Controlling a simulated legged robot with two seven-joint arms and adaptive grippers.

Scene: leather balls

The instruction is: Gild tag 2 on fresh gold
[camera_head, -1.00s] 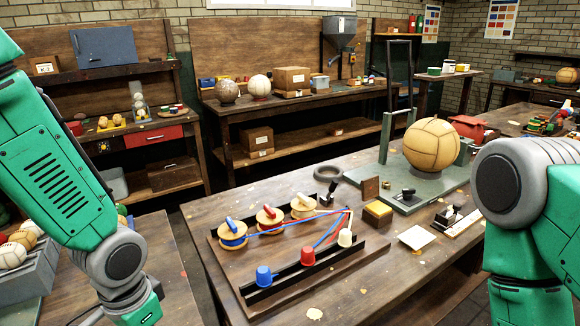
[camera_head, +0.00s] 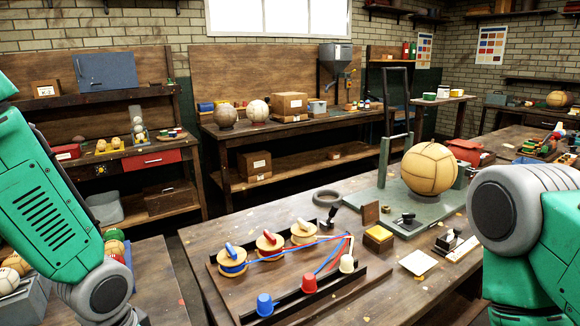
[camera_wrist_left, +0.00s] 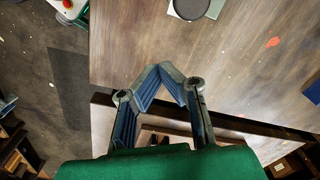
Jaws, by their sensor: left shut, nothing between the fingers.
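My left gripper (camera_wrist_left: 160,75) is shut and empty in the left wrist view, above a brown wooden surface. It is outside the head view, where only my left arm shows at the lower left. My right gripper is in neither view. A yellow-topped block (camera_head: 378,236), a pale flat card (camera_head: 418,262) and a small brown upright plate (camera_head: 370,213) are on the main table (camera_head: 200,240) in the head view. Small dark tools (camera_head: 405,220) stand near them. I cannot tell which thing is tag 2 or fresh gold; no numbers are readable.
A tan leather ball (camera_head: 430,168) sits on a green metal stand (camera_head: 395,192). My right arm covers the table's right side.

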